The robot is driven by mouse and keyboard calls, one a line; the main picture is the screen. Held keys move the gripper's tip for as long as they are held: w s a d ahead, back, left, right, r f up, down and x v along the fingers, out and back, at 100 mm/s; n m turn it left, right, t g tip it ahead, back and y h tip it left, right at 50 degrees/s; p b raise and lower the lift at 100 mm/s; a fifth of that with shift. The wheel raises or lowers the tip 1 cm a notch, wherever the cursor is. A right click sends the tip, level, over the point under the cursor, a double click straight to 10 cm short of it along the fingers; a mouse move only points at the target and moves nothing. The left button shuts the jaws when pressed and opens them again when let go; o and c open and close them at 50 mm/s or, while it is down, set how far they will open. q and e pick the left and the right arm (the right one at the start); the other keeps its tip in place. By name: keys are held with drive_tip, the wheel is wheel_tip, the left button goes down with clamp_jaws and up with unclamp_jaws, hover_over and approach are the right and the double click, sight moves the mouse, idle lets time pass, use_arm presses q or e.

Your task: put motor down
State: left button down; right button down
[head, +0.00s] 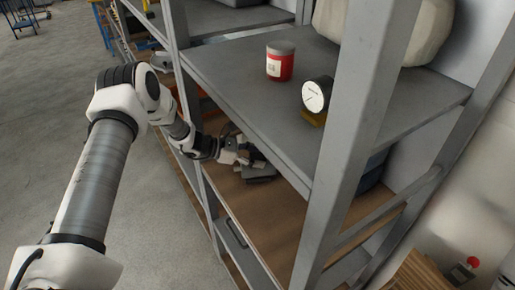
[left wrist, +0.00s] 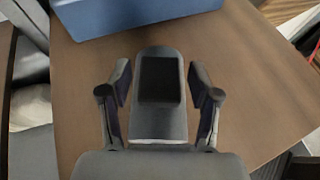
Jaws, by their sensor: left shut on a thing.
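My left gripper (head: 244,158) reaches in from the left, under the upper grey shelf, over the lower wooden shelf board (head: 262,215). It is shut on the motor, a dark grey piece (head: 260,174) at its fingers. In the left wrist view the motor (left wrist: 160,122) is a grey body with a black top face, between the two fingers of the gripper (left wrist: 159,98). The motor is at or just above the wooden board; I cannot tell if it touches. The shelf edge and the gripper hide part of it in the head view. My right gripper is not in view.
A grey post (head: 352,130) stands right of the gripper. The upper shelf (head: 225,72) carries a red can (head: 280,65) and a round gauge (head: 316,95). A blue bin (left wrist: 130,14) sits beyond the motor on the wooden board. Bare wood surrounds the motor.

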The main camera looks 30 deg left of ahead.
use_arm(q)
drive_tip(key=shift+w+f, duration=0.1)
drive_tip(key=shift+f, duration=0.1)
drive_tip(key=c, duration=0.7)
unclamp_jaws()
drive_tip(key=shift+f, duration=0.15)
drive_tip(key=o, duration=0.5)
drive_tip(key=shift+c, duration=0.2)
drive_tip(key=shift+s, duration=0.2)
